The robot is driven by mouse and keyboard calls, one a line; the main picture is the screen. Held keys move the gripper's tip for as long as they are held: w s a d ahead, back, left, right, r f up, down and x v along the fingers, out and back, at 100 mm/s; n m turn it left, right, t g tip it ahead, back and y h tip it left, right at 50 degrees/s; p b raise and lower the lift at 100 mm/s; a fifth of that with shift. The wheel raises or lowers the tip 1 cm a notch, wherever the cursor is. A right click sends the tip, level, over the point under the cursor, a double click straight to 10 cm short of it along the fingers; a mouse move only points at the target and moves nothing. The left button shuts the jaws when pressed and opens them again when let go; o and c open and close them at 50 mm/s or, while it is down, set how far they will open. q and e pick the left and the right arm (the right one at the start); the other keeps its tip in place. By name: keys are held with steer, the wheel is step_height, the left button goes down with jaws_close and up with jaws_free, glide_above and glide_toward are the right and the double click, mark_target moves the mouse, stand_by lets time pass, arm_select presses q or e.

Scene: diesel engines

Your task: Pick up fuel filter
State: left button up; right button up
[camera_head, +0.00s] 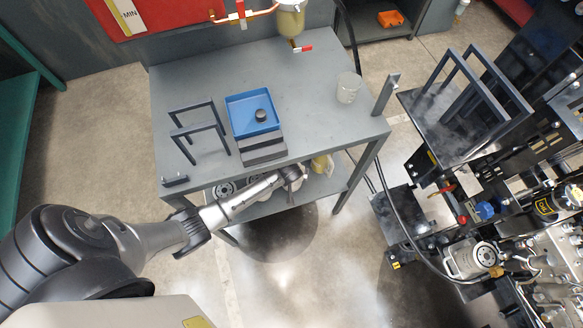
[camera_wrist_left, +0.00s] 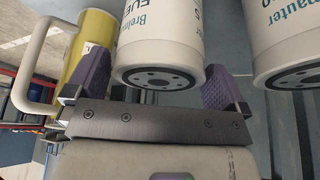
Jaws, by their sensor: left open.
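A white fuel filter (camera_wrist_left: 160,45) with a "FUEL" label and a dark ringed end stands between the two purple-padded fingers of my left gripper (camera_wrist_left: 157,85) in the left wrist view. The gripper is open, and I cannot tell whether a finger touches the filter. A second, similar white canister (camera_wrist_left: 285,45) is at the right, outside the fingers. In the head view my left gripper (camera_head: 291,178) reaches under the front edge of the workbench, at the lower shelf. The fuel filter cannot be made out there. My right gripper is not in view.
A yellow canister (camera_wrist_left: 90,48) and a pale curved handle (camera_wrist_left: 32,65) are left of the fingers. The workbench top (camera_head: 310,75) overhangs the lower shelf (camera_head: 275,203). It carries a blue tray (camera_head: 235,103), a beaker (camera_head: 348,88) and dark frames. An engine (camera_head: 545,250) stands at the right.

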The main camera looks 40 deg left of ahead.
arm_select(q)
steer(key=shift+b+x, duration=0.3)
steer(key=shift+x, duration=0.65)
steer(key=shift+c, duration=0.3)
steer(key=c, duration=0.7)
steer(key=shift+c, duration=1.1)
steer(key=shift+r, duration=0.1)
